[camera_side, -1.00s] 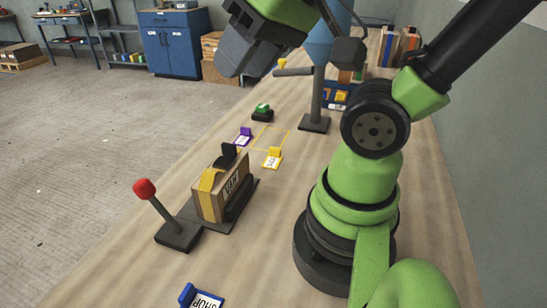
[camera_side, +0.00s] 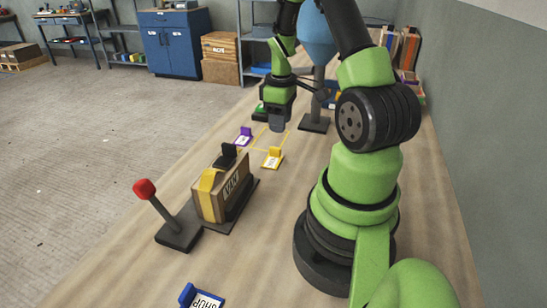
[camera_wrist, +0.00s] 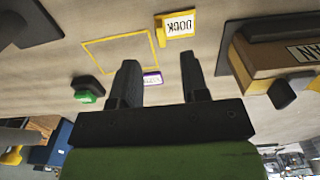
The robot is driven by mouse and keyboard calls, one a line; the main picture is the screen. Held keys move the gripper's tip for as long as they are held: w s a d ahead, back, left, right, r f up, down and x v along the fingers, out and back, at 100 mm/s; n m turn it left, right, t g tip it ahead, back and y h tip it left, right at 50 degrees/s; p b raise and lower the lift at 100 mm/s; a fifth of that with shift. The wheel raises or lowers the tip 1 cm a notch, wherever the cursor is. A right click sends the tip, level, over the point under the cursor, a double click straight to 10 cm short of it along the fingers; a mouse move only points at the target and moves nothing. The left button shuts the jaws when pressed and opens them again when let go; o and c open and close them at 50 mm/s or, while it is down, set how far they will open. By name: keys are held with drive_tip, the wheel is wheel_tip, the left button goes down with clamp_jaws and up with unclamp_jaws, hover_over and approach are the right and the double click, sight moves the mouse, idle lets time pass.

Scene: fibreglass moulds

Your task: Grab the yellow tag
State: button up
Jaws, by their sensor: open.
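The yellow tag (camera_side: 273,158) lies on the wooden table, with an upright yellow tab and a white label. In the wrist view the yellow tag (camera_wrist: 176,27) reads "DOCK" and sits beyond my fingertips, near the top of the picture. My gripper (camera_wrist: 158,62) is open, with its two dark fingers apart and nothing between them that it holds. In the side view my gripper (camera_side: 277,124) hangs above the table, just behind and above the yellow tag, apart from it.
A purple tag (camera_side: 243,137) and a yellow outlined square (camera_wrist: 120,50) are close by. A green button (camera_wrist: 87,90) stands left in the wrist view. A box (camera_side: 221,190) on a dark base, a red-knobbed lever (camera_side: 145,189) and a blue tag (camera_side: 201,298) stand nearer the camera.

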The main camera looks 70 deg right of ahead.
sight(279, 149)
wheel_tip(279, 149, down, 9)
drive_tip(key=shift+w+f, duration=0.1)
drive_tip(key=shift+w, duration=0.05)
idle(0.4)
drive_tip(key=shift+c, duration=0.2)
clamp_jaws()
